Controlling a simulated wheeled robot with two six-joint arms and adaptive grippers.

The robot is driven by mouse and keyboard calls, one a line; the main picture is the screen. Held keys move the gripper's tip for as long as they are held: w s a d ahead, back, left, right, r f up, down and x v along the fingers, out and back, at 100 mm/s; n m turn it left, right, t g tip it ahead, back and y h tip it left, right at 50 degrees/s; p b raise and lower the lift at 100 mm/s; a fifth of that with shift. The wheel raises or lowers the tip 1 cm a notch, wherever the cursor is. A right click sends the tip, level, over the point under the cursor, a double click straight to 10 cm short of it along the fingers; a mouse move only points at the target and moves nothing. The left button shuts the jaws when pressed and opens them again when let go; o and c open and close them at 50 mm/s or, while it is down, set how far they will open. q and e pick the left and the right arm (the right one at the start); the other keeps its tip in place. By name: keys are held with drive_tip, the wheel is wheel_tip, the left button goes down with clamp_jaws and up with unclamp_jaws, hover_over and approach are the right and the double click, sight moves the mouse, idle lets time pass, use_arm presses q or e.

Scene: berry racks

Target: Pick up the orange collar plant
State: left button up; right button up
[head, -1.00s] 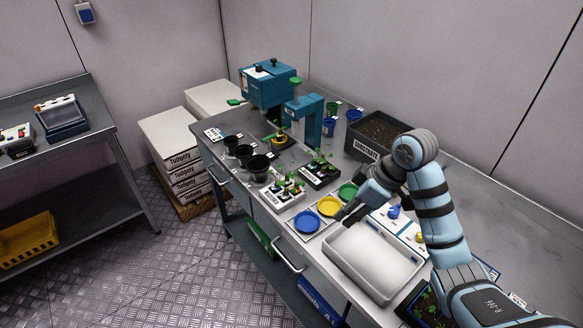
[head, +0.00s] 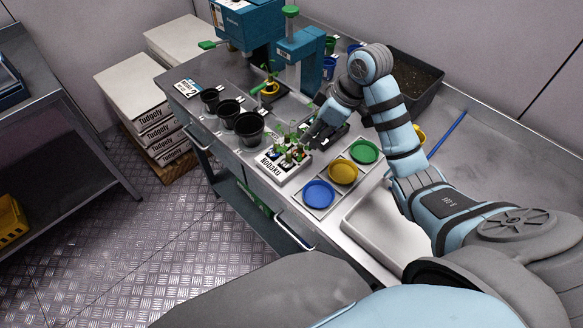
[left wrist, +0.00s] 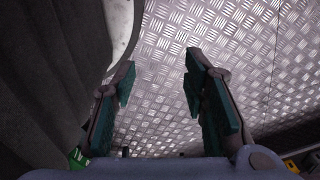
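A white rack of small plants (head: 270,168) stands on the bench in the head view. Several seedlings (head: 287,152) with tiny coloured collars stand in it. I cannot tell which collar is orange at this size. My right gripper (head: 313,138) is right beside these seedlings, at their right. Its fingers are dark and small, so their gap and any contact are unclear. The black plant rack behind is mostly hidden by the right arm. My left gripper (left wrist: 160,95) is open and empty above the metal floor in the left wrist view.
Black pots (head: 250,127) stand left of the seedlings. Blue (head: 319,194), yellow (head: 343,172) and green (head: 365,151) dishes lie to the right, near a white tray (head: 362,213). A teal machine (head: 299,47) and a dark soil bin (head: 420,84) stand behind.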

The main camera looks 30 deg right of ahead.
sight(300, 146)
drive_tip(key=b+x, duration=0.1)
drive_tip(key=x, duration=0.2)
drive_tip(key=w+b+x, duration=0.1)
drive_tip(key=x, duration=0.2)
drive_tip(key=shift+d+f, duration=0.1)
drive_tip(key=shift+w+f, duration=0.15)
drive_tip(key=shift+f, duration=0.1)
drive_tip(key=shift+s+r, duration=0.15)
drive_tip(key=shift+s, duration=0.05)
clamp_jaws()
use_arm(q)
drive_tip(key=w+f, duration=0.1)
drive_tip(key=f, duration=0.2)
drive_tip(key=shift+w+d, duration=0.1)
drive_tip(key=shift+w, duration=0.3)
